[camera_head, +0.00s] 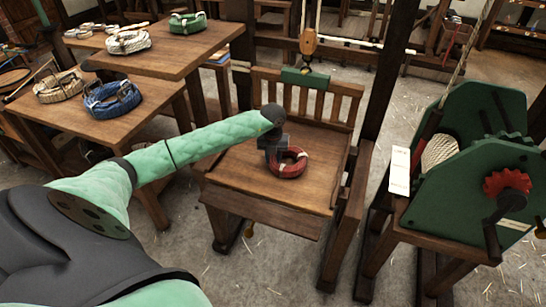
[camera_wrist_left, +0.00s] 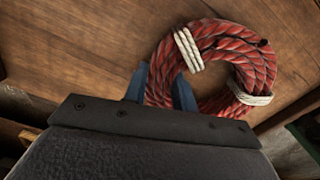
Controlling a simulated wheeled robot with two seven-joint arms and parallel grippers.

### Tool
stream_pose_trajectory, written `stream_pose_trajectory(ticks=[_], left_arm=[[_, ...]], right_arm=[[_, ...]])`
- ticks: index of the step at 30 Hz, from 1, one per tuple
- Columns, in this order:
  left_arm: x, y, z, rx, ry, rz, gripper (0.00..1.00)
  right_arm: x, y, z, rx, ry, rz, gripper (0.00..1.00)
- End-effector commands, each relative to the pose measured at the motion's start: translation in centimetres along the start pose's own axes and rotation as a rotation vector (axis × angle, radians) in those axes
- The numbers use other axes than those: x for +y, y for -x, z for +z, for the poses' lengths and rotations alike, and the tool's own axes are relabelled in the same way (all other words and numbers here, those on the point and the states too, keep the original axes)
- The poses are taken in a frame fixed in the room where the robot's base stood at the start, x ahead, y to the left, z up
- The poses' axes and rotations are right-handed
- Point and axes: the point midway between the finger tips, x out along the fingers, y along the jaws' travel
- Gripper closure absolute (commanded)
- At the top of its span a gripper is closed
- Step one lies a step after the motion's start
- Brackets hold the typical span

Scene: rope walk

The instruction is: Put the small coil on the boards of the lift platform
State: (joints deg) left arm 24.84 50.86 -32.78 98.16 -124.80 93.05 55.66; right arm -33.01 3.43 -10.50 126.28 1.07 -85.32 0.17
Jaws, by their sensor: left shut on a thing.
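The small coil (camera_head: 289,162) is red rope bound with pale ties. It also shows in the left wrist view (camera_wrist_left: 245,62), close in front of my left gripper. The lift platform (camera_head: 245,186) is a wooden board deck with a slatted back rail, in the middle of the head view. The coil is over its boards and looks to lie on them. My left gripper (camera_head: 275,155) is at the coil's left side. In the left wrist view its blue fingers (camera_wrist_left: 166,92) are shut on the coil's near edge. My right gripper is not in view.
Wooden tables (camera_head: 186,50) at the left hold several coils, among them a blue one (camera_head: 111,98) and a green one (camera_head: 187,22). A green winch (camera_head: 460,165) with a red gear stands at the right. A hook block (camera_head: 308,42) hangs behind the platform. Dark posts flank it.

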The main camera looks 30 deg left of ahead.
Motion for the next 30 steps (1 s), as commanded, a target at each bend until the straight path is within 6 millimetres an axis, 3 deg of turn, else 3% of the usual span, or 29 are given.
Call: stream_pose_trajectory(ticks=[15,16,19,30], left_arm=[[-0.03,-0.16,0.05,-0.001,0.0,-0.001,1.0],[-0.01,-0.21,0.02,-0.001,0.0,0.0,0.69],[-0.02,-0.19,0.02,-0.001,0.0,0.0,0.51],[-0.02,-0.03,0.02,-0.001,0.0,0.0,0.51]], right_arm=[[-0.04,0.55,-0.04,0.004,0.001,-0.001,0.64],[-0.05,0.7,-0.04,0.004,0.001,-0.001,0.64],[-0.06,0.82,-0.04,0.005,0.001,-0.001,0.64],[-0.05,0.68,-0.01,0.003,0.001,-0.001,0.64]])
